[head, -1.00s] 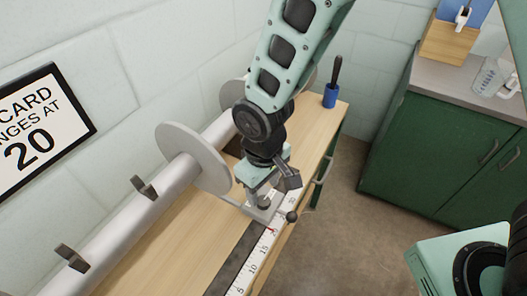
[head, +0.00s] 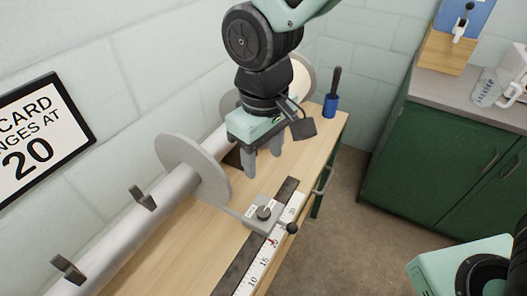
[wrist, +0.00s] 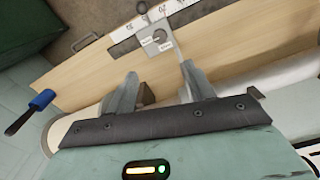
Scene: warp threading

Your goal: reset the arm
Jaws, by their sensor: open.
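My gripper (head: 263,166) hangs above the wooden bench, its two grey fingers apart and nothing between them. Below it and a little nearer, a small grey block with a round knob (head: 264,213) sits on the ruler strip (head: 262,262); a dark ball-ended lever sticks out at its right. In the wrist view the knob block (wrist: 158,40) lies beyond the open fingertips (wrist: 160,82), apart from them. Labels on the block are too small to read.
The beam with a grey disc flange (head: 192,168) runs along the wall at the left. A blue holder with a dark handle (head: 331,104) stands at the bench's far end. A green cabinet (head: 440,150) is at the right.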

